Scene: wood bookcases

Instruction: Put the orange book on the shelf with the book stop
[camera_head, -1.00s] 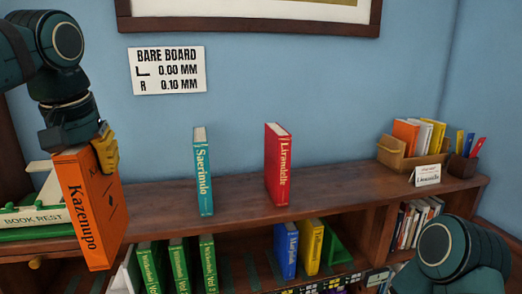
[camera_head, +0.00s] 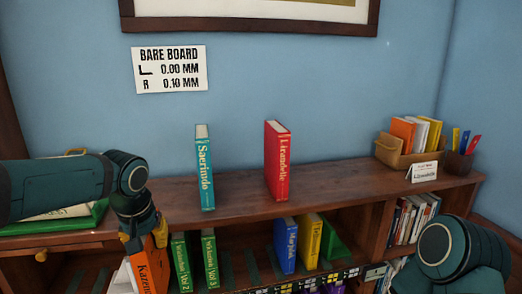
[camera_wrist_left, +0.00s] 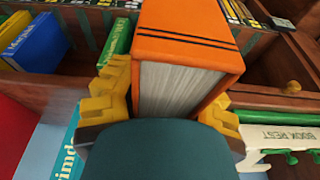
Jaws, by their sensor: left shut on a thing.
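My left gripper (camera_head: 146,238) is shut on the orange book (camera_head: 148,272), titled Kazenupo, and holds it upright at the left of the lower shelf. In the left wrist view the yellow fingers grip both covers of the orange book (camera_wrist_left: 185,45). The book's lower part is cut off in the head view. A green book stop (camera_head: 335,245) stands on the lower shelf, right of a yellow book (camera_head: 309,242) and a blue book (camera_head: 286,246). My right arm shows at lower right; its gripper is out of view.
Green volumes (camera_head: 210,260) stand just right of the orange book. Free shelf room lies between them and the blue book. On the top board (camera_head: 240,192) stand a teal book (camera_head: 204,168) and a red book (camera_head: 277,162). A green book rest (camera_head: 60,222) is at left.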

